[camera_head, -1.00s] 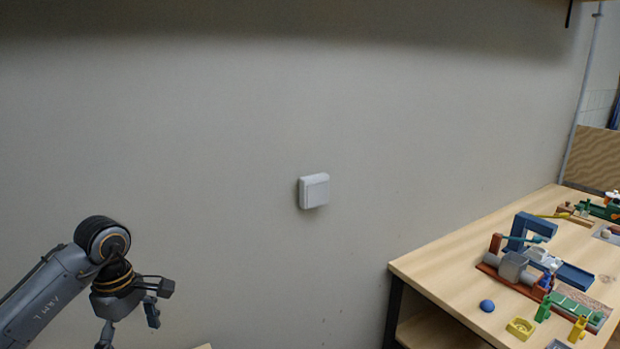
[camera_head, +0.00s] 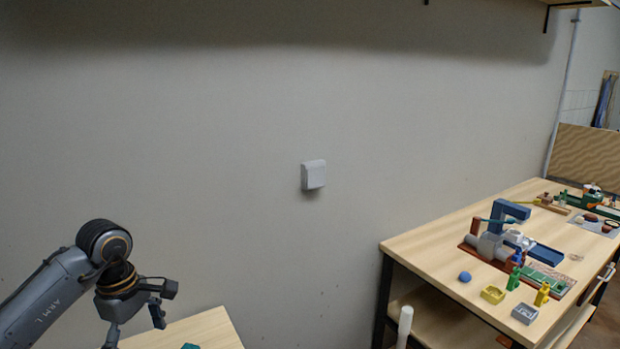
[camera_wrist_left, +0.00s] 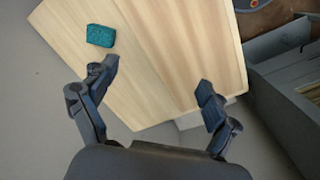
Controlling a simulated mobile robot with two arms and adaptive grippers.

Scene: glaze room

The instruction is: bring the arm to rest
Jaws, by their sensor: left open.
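My left arm comes in at the lower left of the head view. Its gripper (camera_head: 135,322) is held in front of the wall, over the near left end of a small wooden table. In the left wrist view the two fingers of this gripper (camera_wrist_left: 157,88) are spread wide apart with nothing between them. Pale wooden boards show beyond the fingers. My right gripper is in neither view.
A teal block (camera_wrist_left: 101,36) lies on the wooden surface (camera_wrist_left: 160,50). A white switch box (camera_head: 314,175) is on the wall. At right, a workbench (camera_head: 425,247) holds a blue-and-grey device (camera_head: 500,235), a blue ball (camera_head: 465,277) and several small coloured pieces.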

